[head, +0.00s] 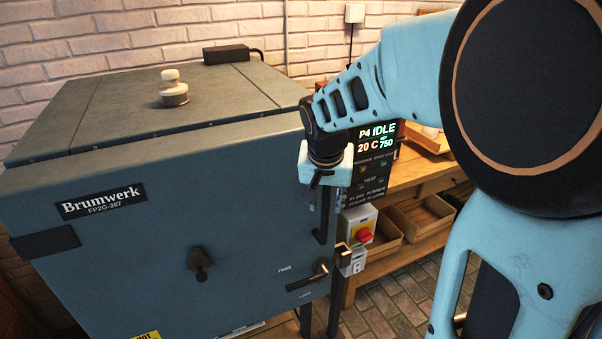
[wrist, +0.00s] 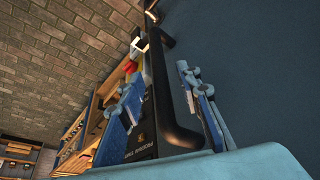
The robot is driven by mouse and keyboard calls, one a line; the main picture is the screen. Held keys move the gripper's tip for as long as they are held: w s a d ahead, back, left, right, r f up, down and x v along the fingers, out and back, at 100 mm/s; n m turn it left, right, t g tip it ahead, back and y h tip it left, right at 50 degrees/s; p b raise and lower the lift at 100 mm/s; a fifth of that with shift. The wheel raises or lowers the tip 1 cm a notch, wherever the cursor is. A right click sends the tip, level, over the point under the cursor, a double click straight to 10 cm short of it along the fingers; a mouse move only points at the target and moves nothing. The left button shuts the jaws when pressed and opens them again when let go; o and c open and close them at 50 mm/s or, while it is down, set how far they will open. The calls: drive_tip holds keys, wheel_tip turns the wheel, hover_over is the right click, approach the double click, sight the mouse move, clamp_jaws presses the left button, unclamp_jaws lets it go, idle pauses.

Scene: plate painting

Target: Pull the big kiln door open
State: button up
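The big blue-grey kiln (head: 130,220) fills the left of the head view, its front door (head: 150,275) looking shut. A black vertical bar handle (head: 322,225) runs along the door's right edge. My gripper (head: 325,180) is at the handle's upper part; its fingertips are hard to make out there. In the wrist view the handle (wrist: 162,100) passes between the two blue fingers of my gripper (wrist: 165,105), with visible gaps on both sides. The gripper is open around the bar. A latch lever (head: 308,280) sits low on the door's right side.
A control panel (head: 376,150) reading IDLE, 20 C stands just right of my gripper. Below it is a box with a red switch (head: 364,236). A wooden bench with trays (head: 420,215) stands at the right. Brick floor (head: 400,295) is open in front of it.

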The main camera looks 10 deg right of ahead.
drive_tip(key=b+x, duration=0.1)
drive_tip(key=x, duration=0.3)
drive_tip(key=shift+w+f, duration=0.1)
drive_tip(key=shift+c, duration=0.4)
clamp_jaws()
